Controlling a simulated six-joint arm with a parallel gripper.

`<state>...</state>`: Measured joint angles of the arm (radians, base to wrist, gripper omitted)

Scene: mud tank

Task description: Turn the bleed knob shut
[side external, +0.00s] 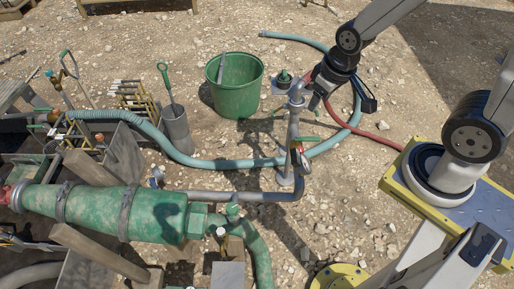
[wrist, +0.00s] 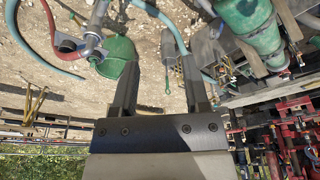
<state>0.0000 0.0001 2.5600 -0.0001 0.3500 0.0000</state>
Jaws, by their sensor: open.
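A small green knob (side external: 284,76) tops a fitting beside the upright grey pipe (side external: 293,130) in the side view; I take it as the bleed knob, but cannot be sure. Its turn position is too small to tell. My gripper (side external: 315,103) hangs just right of the pipe top, apart from the knob as far as I can see. In the wrist view my gripper (wrist: 158,38) has its two fingers spread, with nothing between them. The grey pipe (wrist: 97,22) and its fitting show left of the fingers there; the knob is not clearly seen in that view.
A green bucket (side external: 235,92) stands behind the pipe. A blue-green hose (side external: 225,163) and a red hose (side external: 370,139) lie on the stony ground. A lower valve (side external: 300,154) sits on the pipe. A large green pump body (side external: 100,211) fills the lower left.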

